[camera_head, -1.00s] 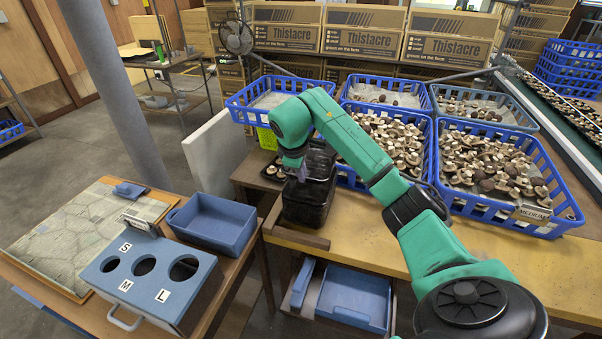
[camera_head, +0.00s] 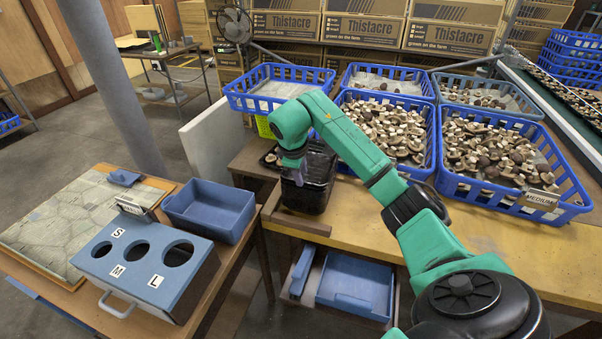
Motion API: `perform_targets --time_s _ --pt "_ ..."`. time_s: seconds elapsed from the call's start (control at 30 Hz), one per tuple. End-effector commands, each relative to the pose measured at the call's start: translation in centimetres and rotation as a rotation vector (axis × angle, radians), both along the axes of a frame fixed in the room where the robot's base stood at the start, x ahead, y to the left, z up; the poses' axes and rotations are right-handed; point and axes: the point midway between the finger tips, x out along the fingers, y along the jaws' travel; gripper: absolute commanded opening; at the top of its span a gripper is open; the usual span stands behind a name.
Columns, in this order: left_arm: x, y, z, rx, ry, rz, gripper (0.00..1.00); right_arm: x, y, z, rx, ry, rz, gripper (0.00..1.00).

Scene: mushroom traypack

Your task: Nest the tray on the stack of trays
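A stack of glossy black trays (camera_head: 318,187) stands on the left end of the yellow-topped workbench, near its front edge. My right arm reaches over from the lower right, and my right gripper (camera_head: 293,178) points down at the left side of the stack. The arm's wrist covers part of the stack's top. The fingers are small and dark against the trays, so I cannot tell whether they grip a tray. No single tray can be made out apart from the stack. My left gripper is not in view.
Blue crates of mushrooms (camera_head: 573,208) fill the bench behind and to the right. A dark tray with mushrooms (camera_head: 268,159) sits just behind the stack. A blue bin (camera_head: 222,231) and a sizing box with holes (camera_head: 205,262) stand on the left table. The bench front is clear.

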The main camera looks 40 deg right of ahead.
Motion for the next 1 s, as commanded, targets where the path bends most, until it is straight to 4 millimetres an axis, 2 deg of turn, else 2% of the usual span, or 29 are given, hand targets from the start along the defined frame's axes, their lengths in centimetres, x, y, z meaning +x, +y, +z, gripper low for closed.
perform_targets --time_s 0.3,0.47,0.63,0.7,0.8,0.9,1.0 --pt "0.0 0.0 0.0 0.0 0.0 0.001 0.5 0.0 0.0 0.1 0.0 0.0 0.0 0.37" --pt "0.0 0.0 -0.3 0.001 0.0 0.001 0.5 -0.3 0.6 1.7 0.0 -0.003 0.001 0.37" --pt "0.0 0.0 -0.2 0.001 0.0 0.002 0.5 -1.2 1.8 6.0 -0.002 -0.008 0.001 0.37" --pt "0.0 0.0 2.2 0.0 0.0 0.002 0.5 -1.7 2.3 9.0 -0.007 -0.006 0.001 0.37" --pt "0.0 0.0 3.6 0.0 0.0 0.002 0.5 -2.3 3.2 11.5 -0.005 -0.005 -0.001 0.37" --pt "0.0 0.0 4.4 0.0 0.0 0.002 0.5 -2.7 4.0 13.0 -0.003 -0.004 0.001 0.37" --pt "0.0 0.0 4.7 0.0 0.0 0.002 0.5 -3.0 4.3 13.6 -0.002 -0.001 0.0 0.37"
